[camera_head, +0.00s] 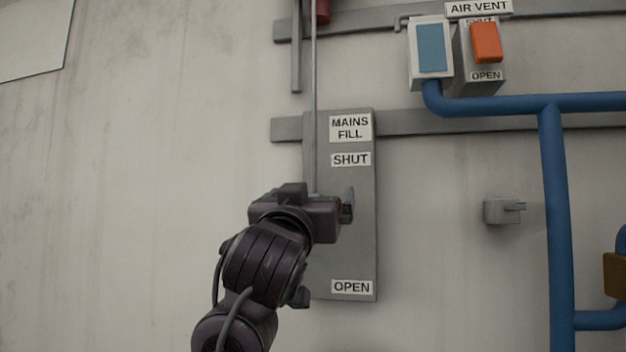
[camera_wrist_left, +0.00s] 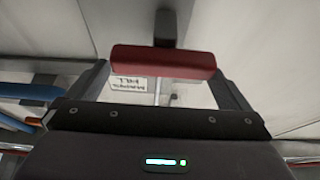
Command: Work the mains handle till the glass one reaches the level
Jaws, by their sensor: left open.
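The grey mains fill panel (camera_head: 345,238) is on the wall in the head view, marked SHUT above and OPEN below. My left gripper (camera_head: 343,206) is in front of it, between the two labels. In the left wrist view the open fingers (camera_wrist_left: 162,72) stand at either end of a red handle bar (camera_wrist_left: 163,60) on a dark stem; I cannot tell whether they touch it. The gripper hides this bar in the head view. A white-framed glass (camera_head: 431,48) shows blue across its window; I see no level mark on it.
The air vent switch (camera_head: 486,43) with an orange knob is beside the glass. Blue pipes (camera_head: 552,200) run at the right. A thin vertical rod (camera_head: 314,100) passes above my gripper. A small grey bracket (camera_head: 503,211) juts from the wall.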

